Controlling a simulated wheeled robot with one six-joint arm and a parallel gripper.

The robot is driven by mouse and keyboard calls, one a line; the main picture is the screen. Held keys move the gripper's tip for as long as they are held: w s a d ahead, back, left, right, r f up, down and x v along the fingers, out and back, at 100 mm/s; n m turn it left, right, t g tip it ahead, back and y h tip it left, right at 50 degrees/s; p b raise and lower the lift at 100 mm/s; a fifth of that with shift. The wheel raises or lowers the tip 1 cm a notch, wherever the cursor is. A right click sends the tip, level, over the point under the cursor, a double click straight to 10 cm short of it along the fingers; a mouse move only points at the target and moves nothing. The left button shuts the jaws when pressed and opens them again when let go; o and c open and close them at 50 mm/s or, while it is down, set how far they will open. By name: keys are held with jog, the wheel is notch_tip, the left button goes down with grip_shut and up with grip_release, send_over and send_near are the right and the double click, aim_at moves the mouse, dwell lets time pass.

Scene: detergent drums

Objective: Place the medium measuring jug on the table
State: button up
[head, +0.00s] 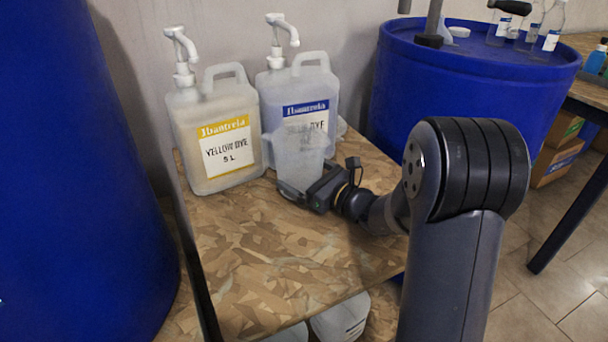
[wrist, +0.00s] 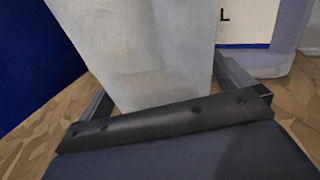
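A translucent whitish measuring jug (head: 300,155) is upright over the far part of the wood-chip board table (head: 270,265), in front of the blue-labelled dye container. My gripper (head: 306,184) reaches it from the right, low on its body. In the wrist view the jug (wrist: 150,50) fills the space between my two fingers (wrist: 165,95), which lie close against its sides; the gripper looks shut on it. The jug's base is partly hidden by the gripper, so I cannot tell whether it touches the table.
A yellow-labelled dye container (head: 215,130) and a blue-labelled one (head: 300,85), both with pumps, stand at the table's back. A blue drum (head: 70,180) is at the left, another (head: 460,80) behind right. The table's front is clear. White containers (head: 340,318) sit below.

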jog(key=shift+r, duration=0.15)
jog(key=shift+s+d+p, duration=0.15)
jog(key=shift+d+p, duration=0.05)
jog(key=shift+p, duration=0.1)
jog(key=p+v, duration=0.2)
jog(key=v, duration=0.9)
jog(key=shift+s+d, duration=0.15)
jog(key=shift+s, duration=0.05)
